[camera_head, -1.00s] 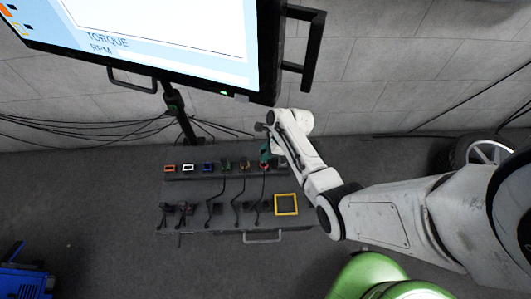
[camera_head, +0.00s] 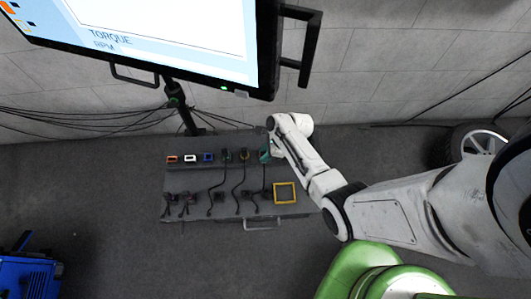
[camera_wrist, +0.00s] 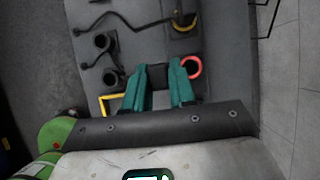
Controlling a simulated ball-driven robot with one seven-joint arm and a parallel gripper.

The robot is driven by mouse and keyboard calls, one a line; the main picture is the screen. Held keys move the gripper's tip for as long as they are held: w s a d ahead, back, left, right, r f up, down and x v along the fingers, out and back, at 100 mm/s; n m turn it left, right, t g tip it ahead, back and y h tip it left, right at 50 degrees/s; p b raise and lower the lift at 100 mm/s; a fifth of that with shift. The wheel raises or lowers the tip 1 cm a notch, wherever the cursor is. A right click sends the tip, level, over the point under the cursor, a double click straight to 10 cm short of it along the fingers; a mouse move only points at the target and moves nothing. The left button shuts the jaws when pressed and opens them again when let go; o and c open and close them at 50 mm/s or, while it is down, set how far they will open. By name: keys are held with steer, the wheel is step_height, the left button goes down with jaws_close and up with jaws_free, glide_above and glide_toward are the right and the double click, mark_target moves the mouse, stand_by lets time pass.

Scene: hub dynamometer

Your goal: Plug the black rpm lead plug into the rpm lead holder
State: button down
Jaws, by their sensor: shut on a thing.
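My gripper (camera_wrist: 161,75) has teal fingers and is shut on a dark piece, apparently the black rpm lead plug (camera_wrist: 170,80), mostly hidden between the fingers. A red ring (camera_wrist: 191,67) shows beside the right fingertip in the wrist view; I cannot tell whether it is the rpm lead holder or whether the plug touches it. In the head view my gripper (camera_head: 266,154) is at the right end of the panel's upper row and covers that spot. A dark lead (camera_head: 264,180) runs down from there to the lower row.
The dark panel (camera_head: 180,213) has orange (camera_head: 172,159), white (camera_head: 190,158) and blue (camera_head: 208,157) rings, and other plugged leads. A yellow square frame (camera_head: 285,193) lies at right. The monitor (camera_head: 262,60) hangs above. A wheel (camera_head: 480,145) stands far right.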

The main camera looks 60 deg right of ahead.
steer(key=s+a+p, duration=0.6)
steer(key=s+a, duration=0.1)
steer(key=a, duration=0.1)
steer(key=shift+a, duration=0.4)
stand_by(1.0)
steer(key=shift+w, duration=0.1)
steer(key=shift+f+b, duration=1.35)
steer(key=shift+f, duration=0.55)
steer(key=shift+f+b, duration=1.2)
steer(key=shift+f, duration=0.3)
steer(key=c, duration=0.8)
jaws_free()
steer(key=shift+c, duration=0.2)
steer(key=shift+r, duration=0.15)
